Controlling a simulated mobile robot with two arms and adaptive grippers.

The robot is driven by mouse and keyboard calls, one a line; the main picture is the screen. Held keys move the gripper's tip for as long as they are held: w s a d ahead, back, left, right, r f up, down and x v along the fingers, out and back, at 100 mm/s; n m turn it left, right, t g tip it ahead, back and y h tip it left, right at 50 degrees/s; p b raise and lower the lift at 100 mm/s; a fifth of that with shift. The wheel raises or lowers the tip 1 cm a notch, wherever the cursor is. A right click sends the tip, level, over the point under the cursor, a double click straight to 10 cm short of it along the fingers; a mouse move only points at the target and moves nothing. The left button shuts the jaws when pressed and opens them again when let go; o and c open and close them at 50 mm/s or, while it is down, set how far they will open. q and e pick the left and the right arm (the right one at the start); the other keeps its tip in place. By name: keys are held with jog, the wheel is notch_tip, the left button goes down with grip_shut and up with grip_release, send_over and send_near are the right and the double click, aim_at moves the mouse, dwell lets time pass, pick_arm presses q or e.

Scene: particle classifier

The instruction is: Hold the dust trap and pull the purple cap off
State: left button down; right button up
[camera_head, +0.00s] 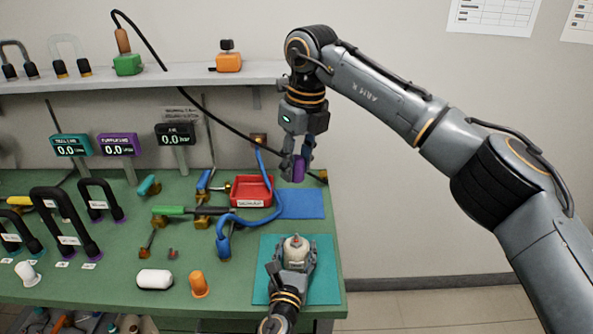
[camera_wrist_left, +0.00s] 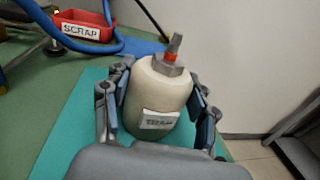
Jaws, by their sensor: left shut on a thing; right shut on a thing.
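The dust trap (camera_head: 295,247) is a cream, rounded bottle with a label on its side. It stands upright over the teal mat (camera_head: 322,286); in the left wrist view the dust trap (camera_wrist_left: 158,92) shows a grey hex neck and a bare grey spout with a red-orange ring. My left gripper (camera_head: 295,258) is shut on it, one finger on each side. My right gripper (camera_head: 297,166) is shut on the purple cap (camera_head: 299,168), held in the air above the blue mat (camera_head: 300,203), apart from the trap.
A red scrap tray (camera_head: 251,191) stands left of the blue mat. A blue hose (camera_head: 262,213) curves across the bench beside it. A white capsule-shaped part (camera_head: 154,280) and an orange cone-like piece (camera_head: 200,284) lie left of the teal mat. The bench's right edge is close to both mats.

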pick_arm(q)
jog(key=shift+c, duration=1.7)
grip_release()
jog(key=shift+s, duration=0.1)
